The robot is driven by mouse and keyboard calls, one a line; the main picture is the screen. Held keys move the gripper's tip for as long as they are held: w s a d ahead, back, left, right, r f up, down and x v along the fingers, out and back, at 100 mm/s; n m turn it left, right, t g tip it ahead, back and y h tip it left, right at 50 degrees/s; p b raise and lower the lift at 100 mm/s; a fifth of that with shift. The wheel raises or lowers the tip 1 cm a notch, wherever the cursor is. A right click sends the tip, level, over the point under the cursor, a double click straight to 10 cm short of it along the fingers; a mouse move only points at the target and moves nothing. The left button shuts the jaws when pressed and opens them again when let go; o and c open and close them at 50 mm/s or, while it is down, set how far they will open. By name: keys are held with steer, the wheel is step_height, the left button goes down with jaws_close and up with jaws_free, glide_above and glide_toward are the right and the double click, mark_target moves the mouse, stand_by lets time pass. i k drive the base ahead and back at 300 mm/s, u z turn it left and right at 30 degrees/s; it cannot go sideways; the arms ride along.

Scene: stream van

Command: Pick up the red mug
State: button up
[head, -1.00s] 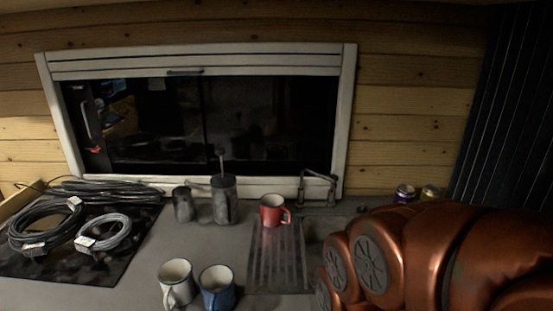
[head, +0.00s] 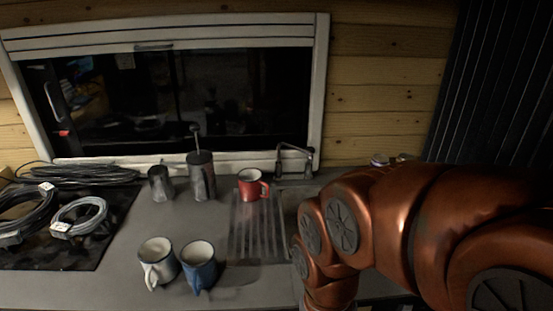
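The red mug (head: 250,187) stands upright at the far end of the ribbed drainer area on the grey counter, near the window. Its inside is white, and its handle points right. My arm, copper coloured, fills the right side of the head view. My gripper is not in view, so its state and distance to the mug cannot be seen.
A white mug (head: 158,262) and a blue mug (head: 199,266) stand at the front of the counter (head: 110,285). A tap (head: 296,160) is behind right. Coiled cables (head: 80,217) lie left.

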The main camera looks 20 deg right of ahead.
mark_target(255, 187)
steer(key=z, duration=0.9)
steer(key=k, duration=0.95)
steer(key=u, duration=1.15)
steer(key=i, duration=0.5)
